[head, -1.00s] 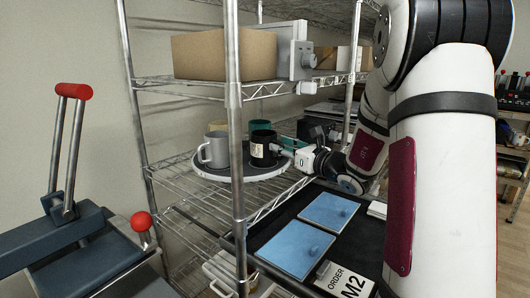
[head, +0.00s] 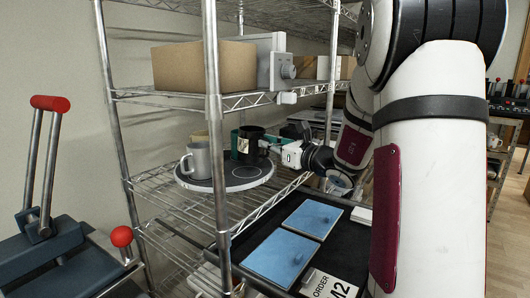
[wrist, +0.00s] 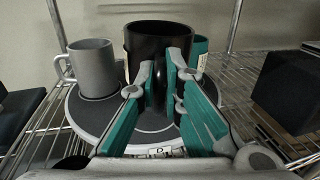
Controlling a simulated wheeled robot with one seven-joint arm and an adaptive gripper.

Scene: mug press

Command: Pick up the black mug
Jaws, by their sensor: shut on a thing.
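The black mug (head: 249,146) is in my gripper (head: 278,149), held a little above the round dark tray (head: 225,182) on the wire shelf. It looks upright and carries a pale label. In the wrist view the black mug (wrist: 160,40) is straight ahead, and my gripper (wrist: 160,76) is shut on its handle, one finger on each side. The mug's far side and underside are hidden.
A grey mug (head: 198,161) stands on the tray to the left. A teal mug (wrist: 201,48) is close behind the black one, partly hidden. A shelf post (head: 214,120) rises in front, and a cardboard box (head: 200,66) sits above. A dark block (wrist: 290,92) is at right.

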